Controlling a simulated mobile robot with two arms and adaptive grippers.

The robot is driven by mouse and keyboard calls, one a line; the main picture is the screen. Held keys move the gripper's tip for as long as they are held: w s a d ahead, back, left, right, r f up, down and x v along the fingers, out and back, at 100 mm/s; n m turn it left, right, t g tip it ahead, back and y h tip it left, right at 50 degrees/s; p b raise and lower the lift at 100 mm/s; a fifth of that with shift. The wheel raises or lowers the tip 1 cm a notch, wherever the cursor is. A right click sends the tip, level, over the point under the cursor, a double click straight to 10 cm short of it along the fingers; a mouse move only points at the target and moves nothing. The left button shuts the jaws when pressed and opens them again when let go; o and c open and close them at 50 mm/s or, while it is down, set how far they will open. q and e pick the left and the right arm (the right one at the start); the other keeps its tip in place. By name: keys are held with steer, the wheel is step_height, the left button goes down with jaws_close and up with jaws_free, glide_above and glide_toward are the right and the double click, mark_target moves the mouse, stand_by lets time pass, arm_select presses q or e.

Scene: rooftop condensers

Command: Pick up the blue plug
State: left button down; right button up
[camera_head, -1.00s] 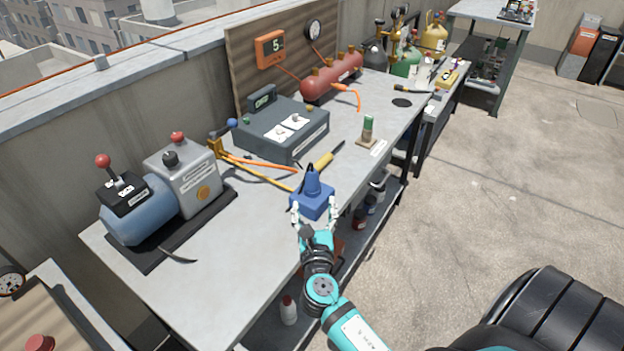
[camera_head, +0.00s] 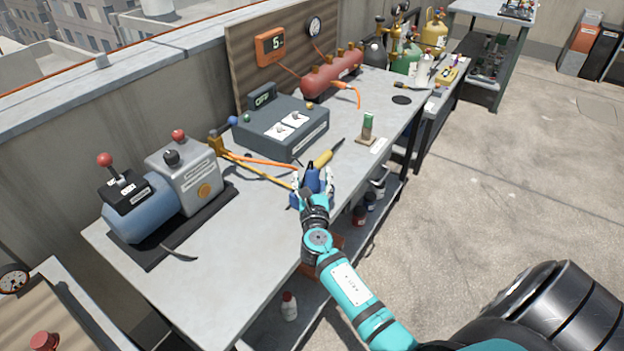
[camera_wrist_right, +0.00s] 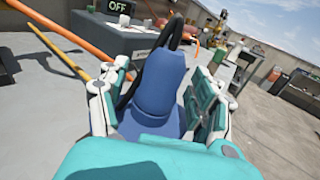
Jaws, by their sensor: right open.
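The blue plug (camera_head: 313,178) stands on its blue base near the front edge of the grey workbench (camera_head: 222,257). In the right wrist view the plug (camera_wrist_right: 157,88) rises between the fingers, its narrow top pointing away from the palm. My right gripper (camera_head: 314,185) is open, with one finger on either side of the plug. In the right wrist view gaps show beside it, so the fingers (camera_wrist_right: 157,103) do not appear closed on it. The arm hides much of the blue base. My left gripper is not in view.
A grey box marked OFF (camera_head: 275,128) stands behind. A green item (camera_head: 367,127) stands to the right. A blue motor unit (camera_head: 145,210) stands at left.

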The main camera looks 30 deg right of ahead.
steer(key=shift+c, duration=0.2)
steer(key=c, duration=1.3)
steer(key=shift+r, duration=0.15)
